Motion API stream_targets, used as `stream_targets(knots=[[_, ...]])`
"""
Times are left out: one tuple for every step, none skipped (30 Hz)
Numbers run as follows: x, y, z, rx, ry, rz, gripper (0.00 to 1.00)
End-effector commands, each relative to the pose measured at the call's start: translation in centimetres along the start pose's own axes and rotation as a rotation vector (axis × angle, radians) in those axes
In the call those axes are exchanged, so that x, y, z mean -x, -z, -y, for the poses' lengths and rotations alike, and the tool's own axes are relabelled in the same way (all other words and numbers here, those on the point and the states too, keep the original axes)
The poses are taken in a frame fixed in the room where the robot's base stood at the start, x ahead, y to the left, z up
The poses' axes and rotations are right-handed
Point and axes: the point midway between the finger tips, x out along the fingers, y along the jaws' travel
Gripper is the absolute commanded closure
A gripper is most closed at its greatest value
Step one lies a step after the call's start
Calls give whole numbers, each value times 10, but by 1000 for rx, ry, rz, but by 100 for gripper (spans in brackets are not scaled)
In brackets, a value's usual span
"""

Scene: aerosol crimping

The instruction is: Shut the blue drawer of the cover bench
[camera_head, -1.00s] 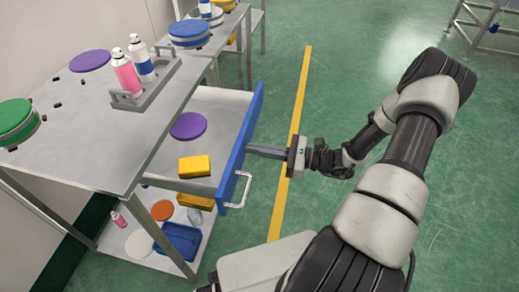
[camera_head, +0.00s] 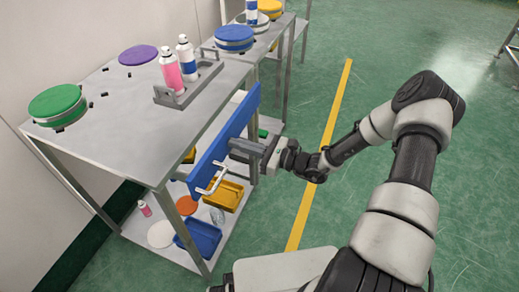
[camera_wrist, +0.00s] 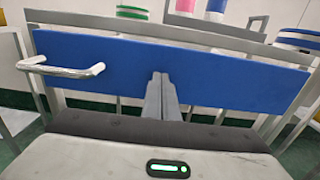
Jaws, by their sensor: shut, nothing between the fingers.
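The blue drawer front (camera_head: 222,145) stands close to the front edge of the cover bench (camera_head: 150,125), with a narrow gap in which a bit of yellow shows. Most of the drawer's inside is hidden under the bench top. Its metal handle (camera_head: 212,180) is at the near end of the front, and at the left in the wrist view (camera_wrist: 65,70). My gripper (camera_head: 233,147) is shut and empty. Its fingertips (camera_wrist: 160,77) are at the blue front, right of the handle, and appear to touch it.
On the bench top are a green round container (camera_head: 58,104), a purple disc (camera_head: 138,55) and a grey rack (camera_head: 190,85) with pink and blue-labelled cans.

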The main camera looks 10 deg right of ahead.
Motion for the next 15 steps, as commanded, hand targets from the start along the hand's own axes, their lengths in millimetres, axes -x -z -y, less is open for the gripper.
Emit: stream_targets(knots=[[-11,0,-1,0,-3,2,100],[-17,0,-1,1,-3,1,100],[-24,0,-1,1,-3,2,100],[-28,0,-1,0,-2,2,100],[-33,0,-1,0,-2,1,100],[-38,0,-1,1,-2,1,100],[-42,0,0,1,-2,1,100],[-45,0,0,1,-1,1,100],[-48,0,0,1,0,1,100],[-51,0,0,1,0,1,100],[-53,0,0,1,-1,1,100],[-55,0,0,1,-1,1,100],[-56,0,0,1,-1,1,100],[-58,0,0,1,-1,1,100],[-59,0,0,1,0,1,100]])
